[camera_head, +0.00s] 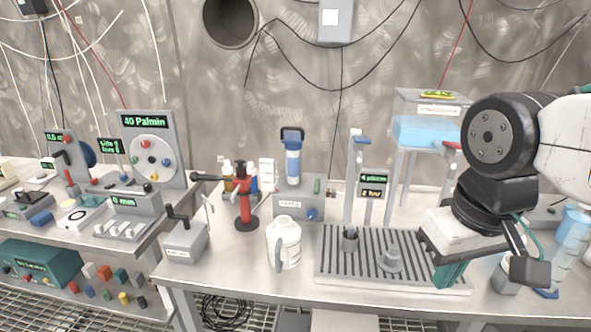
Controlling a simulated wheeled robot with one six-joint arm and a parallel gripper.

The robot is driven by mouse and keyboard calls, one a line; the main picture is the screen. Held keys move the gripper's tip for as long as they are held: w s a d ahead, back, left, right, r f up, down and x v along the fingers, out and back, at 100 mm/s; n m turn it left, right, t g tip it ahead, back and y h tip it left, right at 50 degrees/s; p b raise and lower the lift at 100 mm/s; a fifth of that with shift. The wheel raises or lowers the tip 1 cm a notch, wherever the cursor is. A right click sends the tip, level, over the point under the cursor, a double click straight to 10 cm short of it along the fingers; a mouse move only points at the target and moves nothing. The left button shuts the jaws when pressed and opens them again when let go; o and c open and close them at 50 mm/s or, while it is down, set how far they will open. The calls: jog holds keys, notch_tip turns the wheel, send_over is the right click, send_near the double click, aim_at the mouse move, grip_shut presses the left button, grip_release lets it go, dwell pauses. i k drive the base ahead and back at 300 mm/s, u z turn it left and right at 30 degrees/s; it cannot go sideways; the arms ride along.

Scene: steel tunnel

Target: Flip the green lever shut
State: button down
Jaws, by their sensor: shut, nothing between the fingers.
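A small green lever (317,186) stands upright on the right part of a low grey box (290,204) at the back of the middle bench. The box also carries a clear cylinder with a dark top and a blue knob. My gripper (450,275) is shut and empty, with teal fingertips pointing down over the right part of a slatted tray. It is to the right of the lever and nearer the camera, well apart from it. My wrist covers part of the bench on the right.
A white jug (284,244) and a slatted drip tray (350,272) stand in front of the box. A grey post (355,180) rises to its right, near a raised blue water tank (425,131). A red stand (244,197) is to its left.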

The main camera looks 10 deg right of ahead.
aim_at(316, 188)
jog(key=k, duration=1.25)
jog(key=u, duration=0.5)
jog(key=i, duration=1.45)
jog(key=z, duration=0.75)
